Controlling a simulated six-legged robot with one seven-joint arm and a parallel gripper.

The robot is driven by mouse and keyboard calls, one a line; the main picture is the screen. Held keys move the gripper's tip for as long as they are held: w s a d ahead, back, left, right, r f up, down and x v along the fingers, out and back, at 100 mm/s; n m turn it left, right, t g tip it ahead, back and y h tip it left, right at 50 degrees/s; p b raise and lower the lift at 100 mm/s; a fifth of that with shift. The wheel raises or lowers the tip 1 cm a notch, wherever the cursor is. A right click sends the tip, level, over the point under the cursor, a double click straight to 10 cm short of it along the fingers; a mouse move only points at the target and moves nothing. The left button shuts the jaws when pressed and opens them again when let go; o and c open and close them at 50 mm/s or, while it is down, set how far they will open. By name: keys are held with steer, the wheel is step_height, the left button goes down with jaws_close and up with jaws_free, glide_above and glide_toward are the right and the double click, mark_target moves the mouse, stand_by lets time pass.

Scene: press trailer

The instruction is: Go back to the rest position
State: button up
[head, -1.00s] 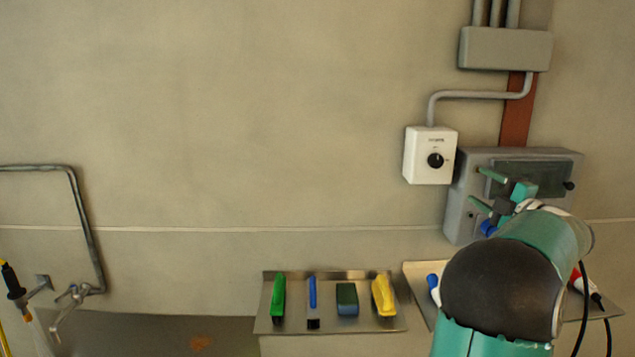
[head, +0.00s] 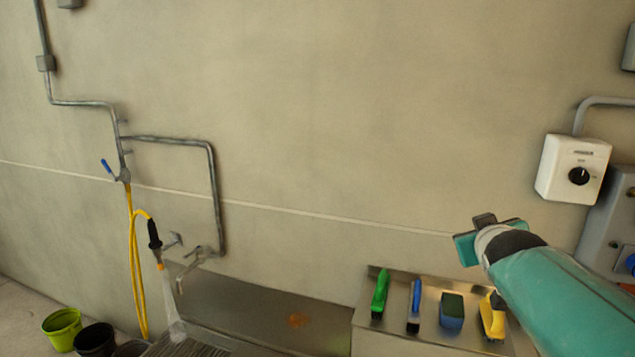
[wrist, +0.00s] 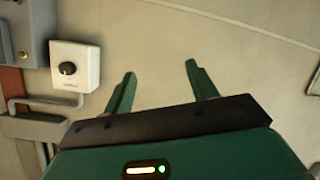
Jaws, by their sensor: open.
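My gripper (wrist: 160,82) is open in the wrist view, its two green fingers apart with only bare wall between them. In the head view my teal arm reaches in from the lower right, and the gripper end (head: 478,240) is in front of the wall, above the metal tray (head: 388,342). It holds nothing and appears clear of the tray. The far side of the gripper is hidden in the head view.
The tray carries a green brush (head: 380,294), a blue-handled tool (head: 414,306), a sponge (head: 452,311) and a yellow brush (head: 492,318). A white switch box (head: 573,168) is right of my gripper. A yellow hose (head: 134,270) hangs left. Buckets (head: 62,328) stand lower left. Wall ahead is clear.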

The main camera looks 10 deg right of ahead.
steer(key=s+a+f+g+y, duration=0.2)
steer(key=s+a+f, duration=0.2)
steer(key=a, duration=0.4)
steer(key=s+a+f+g+y, duration=0.2)
steer(key=s+a+f, duration=0.3)
steer(key=a, duration=0.4)
steer(key=s+a+f+n+g+y, duration=0.1)
steer(key=s+a+f+g+y, duration=0.1)
steer(key=s+a+f, duration=0.3)
steer(key=s+a, duration=0.2)
steer(key=a, duration=0.1)
steer(key=shift+a+f+g+y, duration=0.25)
steer(key=shift+g+y, duration=0.05)
steer(key=shift+y, duration=0.1)
steer(key=c, duration=0.5)
steer(key=shift+d, duration=0.15)
steer(key=shift+d, duration=0.1)
